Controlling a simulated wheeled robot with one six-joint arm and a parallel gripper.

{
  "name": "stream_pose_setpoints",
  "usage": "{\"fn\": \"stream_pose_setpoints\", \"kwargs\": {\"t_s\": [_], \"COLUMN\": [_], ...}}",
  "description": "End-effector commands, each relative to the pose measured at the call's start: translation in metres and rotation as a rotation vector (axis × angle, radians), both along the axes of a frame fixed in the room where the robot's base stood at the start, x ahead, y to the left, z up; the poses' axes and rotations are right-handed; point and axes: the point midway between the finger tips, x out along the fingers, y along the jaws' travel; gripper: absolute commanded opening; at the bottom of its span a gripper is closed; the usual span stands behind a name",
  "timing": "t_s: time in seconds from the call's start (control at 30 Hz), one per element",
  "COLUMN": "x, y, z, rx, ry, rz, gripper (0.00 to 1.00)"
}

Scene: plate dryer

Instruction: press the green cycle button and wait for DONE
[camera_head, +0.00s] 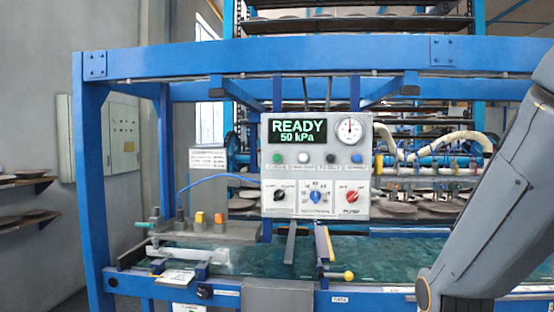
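The grey control panel (267,180) stands in the middle of the camera_head view, fixed on the blue frame. Its dark display (297,131) reads "READY 50 kPa" in pale green letters. The green button (277,158) is the leftmost in a row of small buttons under the display. Nothing covers it. Part of my arm shows at the right edge, well to the right of the panel. My gripper is out of view.
White, dark and blue buttons continue the row. A round gauge (350,128) and black, blue and red knobs (352,196) are also on the panel. Blue beams (300,55) cross above. Small fixtures and a yellow-knobbed lever (348,275) stand on the green bed (385,255) below.

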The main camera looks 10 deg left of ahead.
Motion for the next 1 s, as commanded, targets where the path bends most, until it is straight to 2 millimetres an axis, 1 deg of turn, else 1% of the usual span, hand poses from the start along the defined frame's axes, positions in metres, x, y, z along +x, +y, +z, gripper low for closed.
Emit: {"fn": "stream_pose_setpoints", "kwargs": {"t_s": [0.03,0.17,0.2,1.0], "x": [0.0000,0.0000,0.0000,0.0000], "y": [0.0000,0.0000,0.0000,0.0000], "z": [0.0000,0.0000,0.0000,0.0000], "rx": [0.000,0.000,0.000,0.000], "ry": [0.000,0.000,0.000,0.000], "rz": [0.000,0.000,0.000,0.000], "gripper": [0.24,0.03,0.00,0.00]}}
